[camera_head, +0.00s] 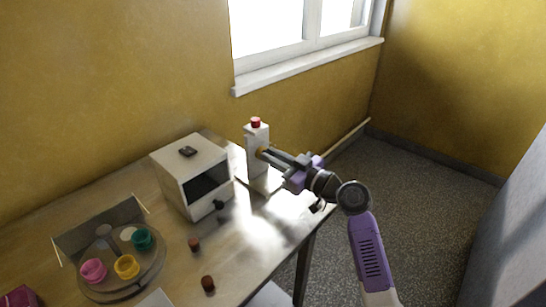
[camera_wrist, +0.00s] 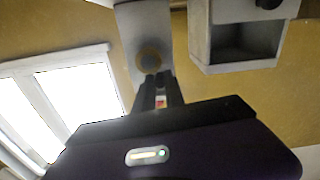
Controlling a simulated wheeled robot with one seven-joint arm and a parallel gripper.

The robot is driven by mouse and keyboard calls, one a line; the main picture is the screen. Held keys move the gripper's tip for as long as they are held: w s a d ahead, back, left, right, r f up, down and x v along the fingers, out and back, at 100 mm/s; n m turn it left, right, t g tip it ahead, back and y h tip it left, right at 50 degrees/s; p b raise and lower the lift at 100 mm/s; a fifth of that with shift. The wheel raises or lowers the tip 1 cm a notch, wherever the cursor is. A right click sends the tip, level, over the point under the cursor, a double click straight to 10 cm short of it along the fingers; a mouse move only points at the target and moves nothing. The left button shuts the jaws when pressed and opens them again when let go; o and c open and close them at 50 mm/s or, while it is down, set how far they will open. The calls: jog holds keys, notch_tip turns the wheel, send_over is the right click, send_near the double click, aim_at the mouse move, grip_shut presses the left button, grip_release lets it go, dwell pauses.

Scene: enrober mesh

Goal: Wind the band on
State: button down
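A white upright post (camera_head: 256,165) with a red button (camera_head: 255,121) on top stands at the back right of the table. An orange-brown round knob (camera_head: 261,153) is on its side; in the wrist view the knob (camera_wrist: 149,58) shows as a ring. My gripper (camera_head: 268,154) reaches in from the right, its tips at or just short of the knob. In the wrist view its fingers (camera_wrist: 157,78) look close together, just below the knob. I cannot tell whether they touch or grip it. No band can be made out.
A white box (camera_head: 170,165) with a dark front opening stands left of the post; it shows in the wrist view too (camera_wrist: 245,67). A round tray (camera_head: 100,292) with pink, yellow and green cups is front left. Two small brown pieces (camera_head: 194,245) (camera_head: 208,283) lie on the table.

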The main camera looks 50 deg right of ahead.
dwell(0.3)
jog(key=shift+d+f+m+p, duration=0.4)
jog(key=shift+d+m+p, duration=0.5)
jog(key=shift+m, duration=3.1)
jog(key=shift+d+f+m+p, duration=0.5)
jog(key=shift+m+p, duration=0.55)
jog(key=shift+m, duration=2.95)
jog(key=shift+d+f+m+p, duration=0.3)
jog(key=shift+d+m+p, duration=0.65)
jog(key=shift+m, duration=3.05)
jog(key=shift+a, duration=0.1)
jog(key=c, duration=1.4)
grip_release()
